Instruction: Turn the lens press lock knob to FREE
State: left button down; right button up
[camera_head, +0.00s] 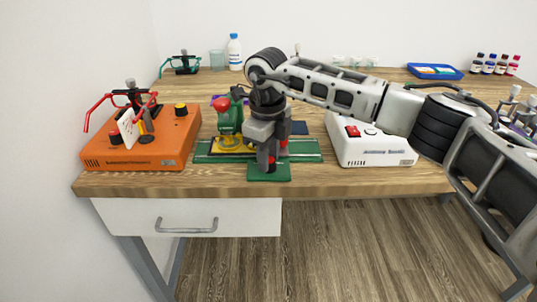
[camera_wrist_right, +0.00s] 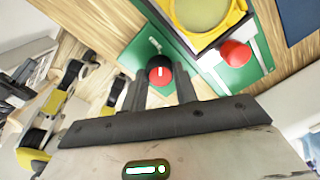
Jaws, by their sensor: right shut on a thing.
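The lens press (camera_head: 229,122) is green with a red ball on top and a yellow ring at its foot, on a green base (camera_head: 310,157). A small green plate (camera_head: 283,177) juts out at the table's front edge. My right gripper (camera_head: 270,163) points down over this plate. In the right wrist view, its dark fingers (camera_wrist_right: 160,88) are shut on a round red and black knob (camera_wrist_right: 159,72) with a white mark. I cannot read any FREE label. Another red knob (camera_wrist_right: 236,53) sits beside the yellow ring (camera_wrist_right: 207,12). My left gripper is not in view.
An orange device (camera_head: 150,158) with red-framed glasses stands left of the press. A white box (camera_head: 375,152) with a red switch stands right. At the back are a white bottle (camera_head: 235,52), a blue tray (camera_head: 435,72) and several small bottles (camera_head: 489,65).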

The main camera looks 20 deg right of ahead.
jog(key=o, duration=1)
jog(key=r, duration=1.6)
jog(key=shift+s+a+b, duration=0.15)
jog(key=shift+s+b, duration=0.05)
jog(key=shift+b, duration=0.2)
jog(key=shift+a, duration=0.1)
